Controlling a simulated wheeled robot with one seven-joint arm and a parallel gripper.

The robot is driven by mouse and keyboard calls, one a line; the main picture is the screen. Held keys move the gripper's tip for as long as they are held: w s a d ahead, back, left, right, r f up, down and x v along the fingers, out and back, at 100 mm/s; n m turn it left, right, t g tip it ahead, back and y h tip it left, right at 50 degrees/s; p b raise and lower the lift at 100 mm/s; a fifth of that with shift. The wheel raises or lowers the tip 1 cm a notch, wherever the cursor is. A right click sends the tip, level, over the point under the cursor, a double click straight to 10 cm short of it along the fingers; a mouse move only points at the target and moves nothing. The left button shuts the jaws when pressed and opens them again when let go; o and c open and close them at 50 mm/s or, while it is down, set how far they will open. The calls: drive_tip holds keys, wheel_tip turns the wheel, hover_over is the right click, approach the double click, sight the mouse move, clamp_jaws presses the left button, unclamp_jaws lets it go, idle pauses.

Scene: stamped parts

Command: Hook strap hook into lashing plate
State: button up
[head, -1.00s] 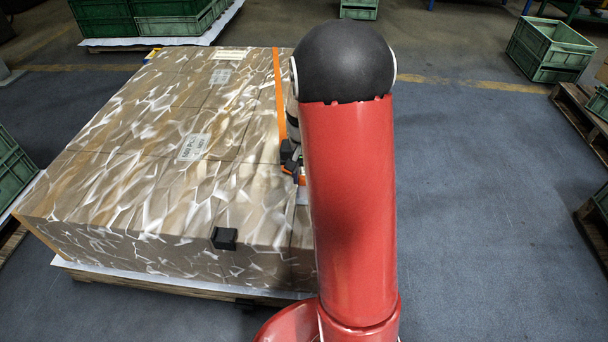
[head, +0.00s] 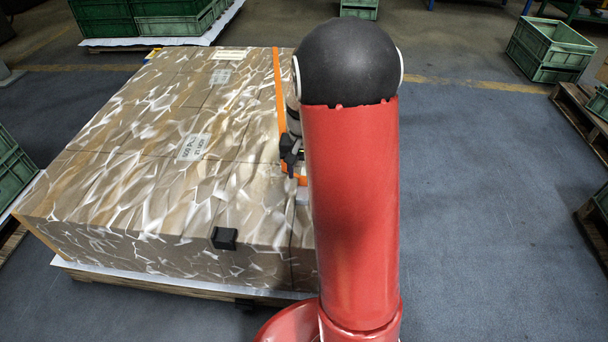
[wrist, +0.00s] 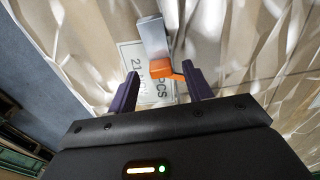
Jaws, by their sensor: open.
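A strap hook shows in the wrist view as a flat grey metal piece (wrist: 153,38) joined to an orange strap end (wrist: 165,71). My gripper (wrist: 162,88) is open; its two dark fingers stand on either side of the orange end, with a gap visible and no grip on it. In the head view my gripper (head: 291,168) is low over the near right part of the wrapped load, partly hidden by my red arm. The orange strap (head: 279,90) runs across the load top toward it.
The wrapped load (head: 130,190) stands on a pallet, with a black corner piece (head: 224,238) on its front edge. Labels lie on top. Green crates (head: 548,50) stand at the back right and back left.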

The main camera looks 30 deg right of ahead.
sight(304, 186)
drive_tip(key=s+a+r+n+t, duration=0.15)
drive_tip(key=s+a+r, duration=0.25)
drive_tip(key=r, duration=0.4)
drive_tip(key=s+a+r+n+t, duration=0.1)
drive_tip(key=s+a+r+n, duration=0.1)
drive_tip(key=s+a+r, duration=0.35)
drive_tip(key=s+a+r+n+t+p, duration=0.1)
drive_tip(key=s+a+r+n+t, duration=0.2)
drive_tip(key=s, duration=0.7)
drive_tip(key=shift+s+a+r, duration=0.4)
drive_tip(key=shift+a+r, duration=0.25)
drive_tip(key=shift+r, duration=0.25)
